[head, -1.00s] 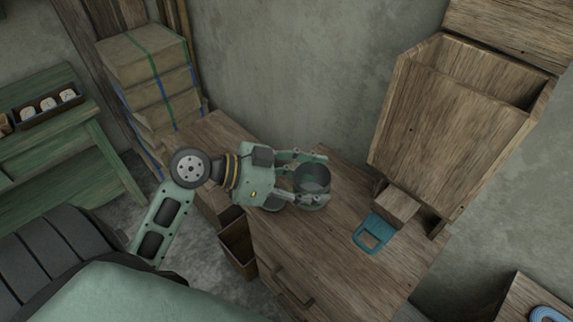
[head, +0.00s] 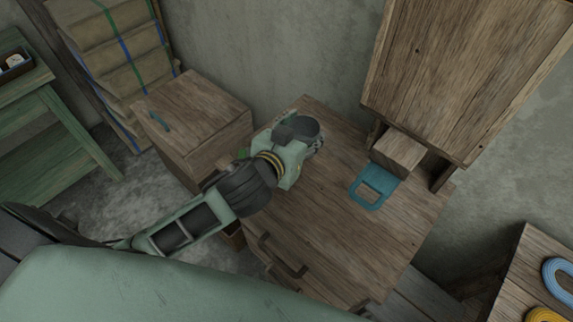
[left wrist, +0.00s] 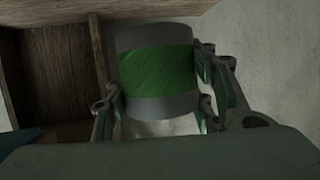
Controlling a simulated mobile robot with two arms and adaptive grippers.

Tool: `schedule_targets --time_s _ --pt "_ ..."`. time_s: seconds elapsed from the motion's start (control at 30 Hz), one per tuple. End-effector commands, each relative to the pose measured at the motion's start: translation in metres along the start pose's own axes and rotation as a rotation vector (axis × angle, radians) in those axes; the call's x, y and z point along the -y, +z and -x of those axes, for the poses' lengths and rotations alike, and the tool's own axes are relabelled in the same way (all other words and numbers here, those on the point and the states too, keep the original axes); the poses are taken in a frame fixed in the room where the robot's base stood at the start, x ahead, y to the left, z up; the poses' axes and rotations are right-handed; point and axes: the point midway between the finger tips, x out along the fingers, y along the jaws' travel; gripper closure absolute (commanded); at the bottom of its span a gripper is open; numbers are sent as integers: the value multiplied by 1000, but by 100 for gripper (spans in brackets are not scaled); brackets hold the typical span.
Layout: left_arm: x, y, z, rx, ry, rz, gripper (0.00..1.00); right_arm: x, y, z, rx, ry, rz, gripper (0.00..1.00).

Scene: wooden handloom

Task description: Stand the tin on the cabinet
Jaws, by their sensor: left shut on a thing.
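The tin is a dark grey cylinder with a green band. My left gripper (head: 308,137) is shut around it. In the head view the tin (head: 305,127) shows its round grey top over the back left part of a wooden cabinet (head: 345,225) with a dark handle. Whether its base touches the wood cannot be told. In the left wrist view the tin (left wrist: 156,68) sits between the fingers, its green band showing. My right gripper is not in view.
A teal handled piece (head: 370,188) and a wooden block (head: 398,152) are at the cabinet's right, below a tall wooden box (head: 455,75). A smaller wooden cabinet (head: 205,105) stands at left, near stacked strapped boxes (head: 120,60). The front middle top is clear.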

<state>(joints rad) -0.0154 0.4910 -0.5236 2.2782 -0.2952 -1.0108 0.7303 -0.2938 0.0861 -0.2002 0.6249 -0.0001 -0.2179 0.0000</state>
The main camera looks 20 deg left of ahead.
Motion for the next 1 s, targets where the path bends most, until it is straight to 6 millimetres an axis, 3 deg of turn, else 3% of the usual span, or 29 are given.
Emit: schedule_targets --time_s 0.1,0.3,0.73,1.0 --pt "-3 11 -5 4 -7 1 76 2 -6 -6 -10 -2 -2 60" --pt "-3 45 -18 5 -8 1 76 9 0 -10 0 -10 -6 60" --pt "-3 89 -36 4 -7 0 76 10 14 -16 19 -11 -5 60" --pt "-4 92 -37 2 -6 2 76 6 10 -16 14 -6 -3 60"
